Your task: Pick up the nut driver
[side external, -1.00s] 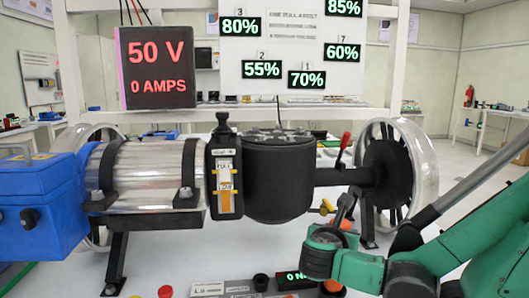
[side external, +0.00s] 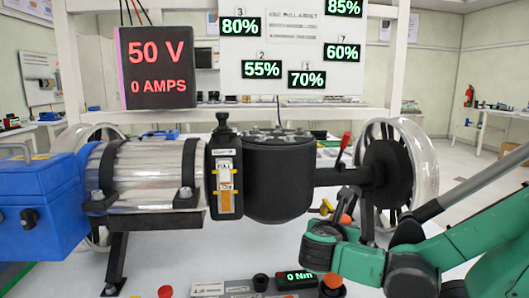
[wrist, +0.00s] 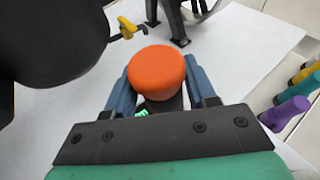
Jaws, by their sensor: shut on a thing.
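An orange round-topped handle (wrist: 157,72), which I take to be the nut driver's, stands between the blue fingers of my gripper (wrist: 160,88) in the wrist view. The fingers are shut on its sides. Its lower part is hidden behind the handle top and the gripper body. The tip of the tool is not visible.
A black round housing (side external: 278,185) and the spoked wheel (side external: 425,165) stand close to my gripper. A readout (side external: 297,279) shows 0 Nm at the front. Purple (wrist: 287,113), green (wrist: 297,88) and yellow (wrist: 306,72) handles stand at the right. White table is clear between.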

